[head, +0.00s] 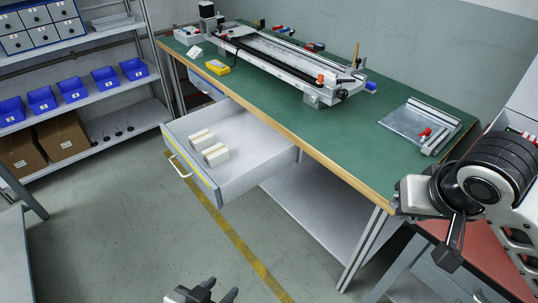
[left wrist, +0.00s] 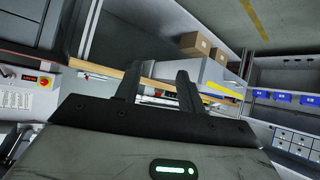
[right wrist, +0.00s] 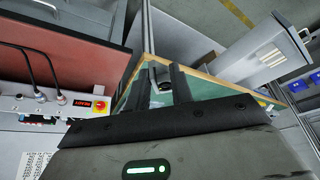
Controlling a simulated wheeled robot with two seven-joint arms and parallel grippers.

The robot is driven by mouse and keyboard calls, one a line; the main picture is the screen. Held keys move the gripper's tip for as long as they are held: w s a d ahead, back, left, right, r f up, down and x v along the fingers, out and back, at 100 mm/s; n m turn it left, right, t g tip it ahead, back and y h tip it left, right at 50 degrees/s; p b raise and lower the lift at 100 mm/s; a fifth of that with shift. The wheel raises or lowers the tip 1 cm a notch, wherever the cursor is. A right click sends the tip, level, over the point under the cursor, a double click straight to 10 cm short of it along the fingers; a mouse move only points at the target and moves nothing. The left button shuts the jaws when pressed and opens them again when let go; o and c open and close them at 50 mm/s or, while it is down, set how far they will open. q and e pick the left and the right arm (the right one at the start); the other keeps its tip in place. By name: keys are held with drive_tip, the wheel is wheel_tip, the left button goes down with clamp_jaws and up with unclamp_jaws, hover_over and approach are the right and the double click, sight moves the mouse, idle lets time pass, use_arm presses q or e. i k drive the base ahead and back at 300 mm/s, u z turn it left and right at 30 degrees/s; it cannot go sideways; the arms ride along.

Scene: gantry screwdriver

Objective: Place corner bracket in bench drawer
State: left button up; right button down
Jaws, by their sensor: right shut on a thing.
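The bench drawer (head: 239,183) is pulled open on the near side of the green-topped bench. It also shows upper right in the right wrist view (right wrist: 250,65). In the right wrist view, my right gripper (right wrist: 158,77) is shut on a small grey piece with a dark round spot (right wrist: 160,74), which I take for the corner bracket. The fingers hide much of it. The green bench top lies beyond it. In the head view my right arm hides most of this hand. My left gripper (head: 205,291) is open and empty, low over the floor; its fingers stand apart in the left wrist view (left wrist: 155,85).
Two pale blocks (head: 215,155) lie inside the drawer towards its front; its rear floor is bare. On the bench (head: 355,150) stand a long gantry rig (head: 290,62), a yellow device (head: 217,67) and a plate fixture (head: 420,122). Shelves with blue bins (head: 72,88) stand left.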

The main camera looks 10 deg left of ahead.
sight(236, 174)
drive_tip(key=u, duration=0.8)
drive_tip(key=i, duration=0.95)
drive_tip(key=u, duration=0.65)
